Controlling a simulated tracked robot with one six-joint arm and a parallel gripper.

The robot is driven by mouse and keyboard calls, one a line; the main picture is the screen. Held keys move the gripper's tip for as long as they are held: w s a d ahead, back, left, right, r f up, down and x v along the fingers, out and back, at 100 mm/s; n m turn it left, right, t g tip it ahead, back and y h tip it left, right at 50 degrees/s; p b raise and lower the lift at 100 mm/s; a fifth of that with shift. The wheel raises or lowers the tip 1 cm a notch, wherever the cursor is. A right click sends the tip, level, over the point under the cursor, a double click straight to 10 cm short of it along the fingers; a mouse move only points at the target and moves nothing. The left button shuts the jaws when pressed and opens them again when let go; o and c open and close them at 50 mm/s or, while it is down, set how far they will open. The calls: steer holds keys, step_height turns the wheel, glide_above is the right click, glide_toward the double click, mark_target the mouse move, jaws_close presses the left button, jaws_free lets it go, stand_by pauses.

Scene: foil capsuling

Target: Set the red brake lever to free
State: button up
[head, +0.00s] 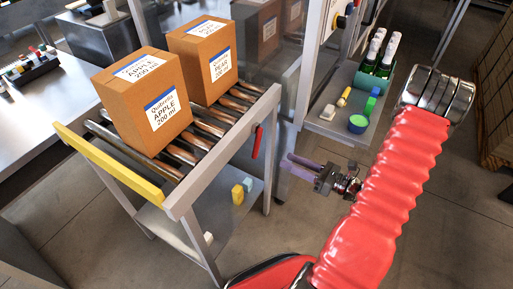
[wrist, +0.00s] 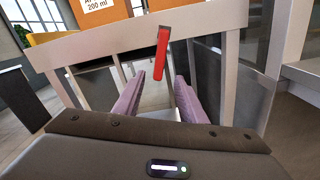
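The red brake lever (head: 258,142) hangs on the near side rail of the roller conveyor (head: 222,150), close to the rail's right end. It points downward, slightly tilted. In the wrist view the lever (wrist: 160,55) is ahead and a little above the fingertips. My gripper (head: 288,164) is right of the lever in the head view, with its purple fingers pointing at the conveyor. In the wrist view the fingers (wrist: 160,90) are apart with nothing between them, and the lever is not touched as far as I can see.
Two cardboard boxes, APPLE (head: 150,105) and PEAR (head: 205,60), stand on the rollers. A yellow end bar (head: 108,165) closes the conveyor's left end. Yellow and blue blocks (head: 238,194) lie on the lower shelf. A side shelf (head: 335,122) carries bottles (head: 380,60) and small items.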

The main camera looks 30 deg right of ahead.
mark_target(259, 148)
steer(key=x, duration=1.3)
steer(key=shift+w+a, duration=0.1)
steer(key=shift+a, duration=0.05)
steer(key=shift+c, duration=0.4)
jaws_close()
